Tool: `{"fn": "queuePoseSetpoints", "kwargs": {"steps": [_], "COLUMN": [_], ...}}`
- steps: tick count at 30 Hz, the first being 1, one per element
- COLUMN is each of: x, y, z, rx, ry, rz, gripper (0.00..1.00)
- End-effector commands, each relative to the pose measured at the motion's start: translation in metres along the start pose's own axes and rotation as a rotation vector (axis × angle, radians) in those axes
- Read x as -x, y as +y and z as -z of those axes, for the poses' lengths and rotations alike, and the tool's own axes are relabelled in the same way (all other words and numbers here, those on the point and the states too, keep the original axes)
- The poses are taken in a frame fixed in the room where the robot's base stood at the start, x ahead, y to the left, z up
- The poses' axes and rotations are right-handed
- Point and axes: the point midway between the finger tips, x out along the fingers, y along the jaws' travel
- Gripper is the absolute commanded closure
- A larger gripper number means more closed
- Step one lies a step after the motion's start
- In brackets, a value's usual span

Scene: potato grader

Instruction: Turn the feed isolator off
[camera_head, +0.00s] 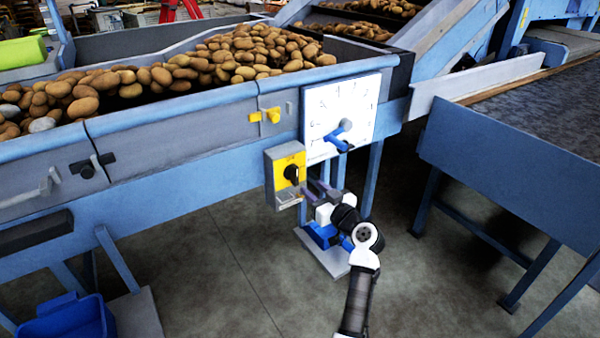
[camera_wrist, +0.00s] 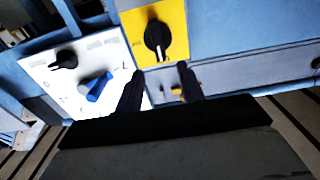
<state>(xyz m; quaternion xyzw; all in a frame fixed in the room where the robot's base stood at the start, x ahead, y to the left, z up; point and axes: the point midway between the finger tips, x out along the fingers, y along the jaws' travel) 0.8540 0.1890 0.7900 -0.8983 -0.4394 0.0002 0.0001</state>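The feed isolator (camera_head: 285,176) is a grey box with a yellow plate and a black rotary knob, on the blue frame below the potato hopper. In the wrist view the black knob (camera_wrist: 157,38) sits on the yellow plate (camera_wrist: 178,24), with a pale pointer line running toward the bottom of the picture. My gripper (camera_head: 312,188) is just right of the isolator in the head view. In the wrist view my gripper (camera_wrist: 160,71) has its two dark fingers apart with nothing between them. The knob lies beyond the fingertips, apart from them. Lettering on the plate is unreadable.
A white dial panel (camera_head: 329,104) with a blue-handled pointer is close above right of the isolator. A yellow latch (camera_head: 272,115) sits above it. The hopper holds many potatoes (camera_head: 240,55). A blue-sided conveyor (camera_head: 500,170) stands right. Bare floor (camera_head: 230,260) lies in front.

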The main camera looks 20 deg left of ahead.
Motion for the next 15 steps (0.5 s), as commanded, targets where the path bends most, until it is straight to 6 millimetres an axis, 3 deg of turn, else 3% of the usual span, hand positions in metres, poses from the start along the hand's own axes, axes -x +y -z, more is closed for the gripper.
{"fn": "queuePoseSetpoints", "kwargs": {"steps": [6, 15], "x": [-0.049, -0.085], "y": [-0.001, 0.000], "z": [0.003, 0.001], "rx": [0.000, 0.000], "ry": [0.000, 0.000], "rz": [0.002, 0.000], "gripper": [0.62, 0.62]}}
